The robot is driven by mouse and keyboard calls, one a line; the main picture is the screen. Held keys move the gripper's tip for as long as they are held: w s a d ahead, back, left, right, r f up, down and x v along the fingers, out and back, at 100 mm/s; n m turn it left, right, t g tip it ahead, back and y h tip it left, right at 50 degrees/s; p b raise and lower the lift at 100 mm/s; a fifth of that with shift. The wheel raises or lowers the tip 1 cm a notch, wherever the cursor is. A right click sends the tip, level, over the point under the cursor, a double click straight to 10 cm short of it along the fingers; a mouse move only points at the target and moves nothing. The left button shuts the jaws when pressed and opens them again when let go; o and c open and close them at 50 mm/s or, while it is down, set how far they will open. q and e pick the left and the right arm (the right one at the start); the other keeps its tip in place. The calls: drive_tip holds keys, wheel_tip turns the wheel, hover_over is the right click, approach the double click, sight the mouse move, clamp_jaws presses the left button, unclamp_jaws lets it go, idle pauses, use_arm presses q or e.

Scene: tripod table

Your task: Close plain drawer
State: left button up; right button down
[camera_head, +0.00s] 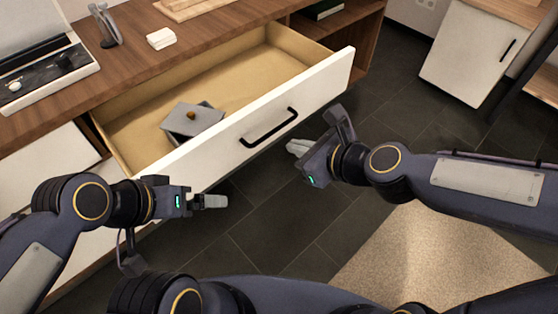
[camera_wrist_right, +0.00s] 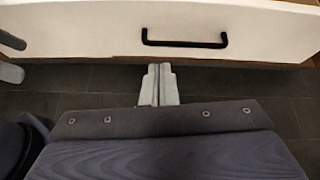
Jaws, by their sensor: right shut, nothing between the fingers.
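The plain drawer with a white front (camera_head: 230,132) is pulled out of the wooden cabinet in the head view. Its black bar handle (camera_head: 269,127) also shows in the right wrist view (camera_wrist_right: 185,43). A grey box with a small brown knob (camera_head: 191,121) lies inside the drawer. My right gripper (camera_head: 293,148) is shut and empty, in front of the drawer front and to the right of the handle. In the right wrist view its fingers (camera_wrist_right: 158,72) point at the drawer's lower edge; contact cannot be told.
The cabinet top (camera_head: 139,60) holds a black and white device (camera_head: 42,72), a grey stand (camera_head: 106,28) and a white block (camera_head: 160,39). A white cabinet (camera_head: 468,50) stands at the right. Dark floor tiles (camera_head: 275,220) and a beige rug (camera_head: 425,255) lie in front.

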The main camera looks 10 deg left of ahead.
drive_tip(key=m, duration=0.1)
approach(250, 128)
wheel_tip(250, 128, down, 3)
drive_tip(key=w+a, duration=0.2)
drive_tip(key=a, duration=0.1)
drive_tip(key=shift+w+a+f, duration=0.2)
use_arm(q)
drive_tip(key=shift+d+f, duration=0.15)
drive_tip(key=shift+f, duration=0.4)
use_arm(e)
drive_tip(key=shift+w+a, duration=0.4)
